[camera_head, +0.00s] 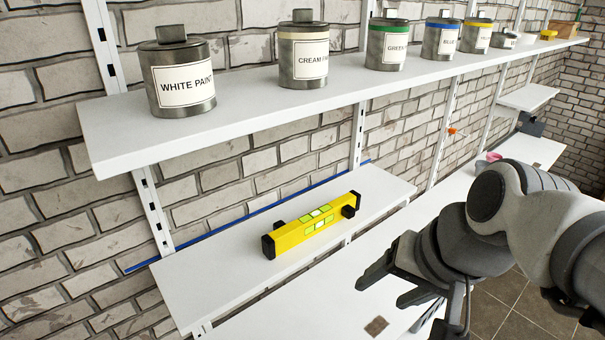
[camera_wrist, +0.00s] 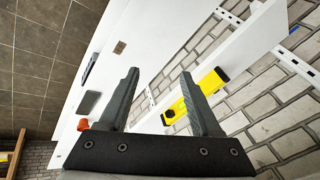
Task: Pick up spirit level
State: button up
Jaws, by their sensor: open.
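The yellow spirit level (camera_head: 311,224) with black end caps and green vials lies on the white lower shelf (camera_head: 205,278) in the head view. It also shows in the wrist view (camera_wrist: 193,98), partly hidden behind the right finger. My gripper (camera_head: 385,283) is open and empty, to the right of the level and apart from it, out in front of the shelf. In the wrist view its two fingers (camera_wrist: 160,78) are spread wide with nothing between them.
Above the level, a white upper shelf (camera_head: 240,122) holds several paint cans, such as the white paint can (camera_head: 180,78). A blue strip (camera_head: 240,220) runs along the wall behind the lower shelf. A lower white surface (camera_head: 330,300) lies below. The brick wall closes off the back.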

jog(key=w+f+m+y+b, duration=0.1)
jog(key=w+f+m+y, duration=0.15)
jog(key=m, duration=0.45)
jog(key=m+t+y+b, duration=0.3)
jog(key=m+t, duration=0.3)
jog(key=m, duration=1.1)
send_near(351, 210)
jog(key=shift+x, duration=4.4)
jog(key=shift+d, duration=0.1)
grip_shut()
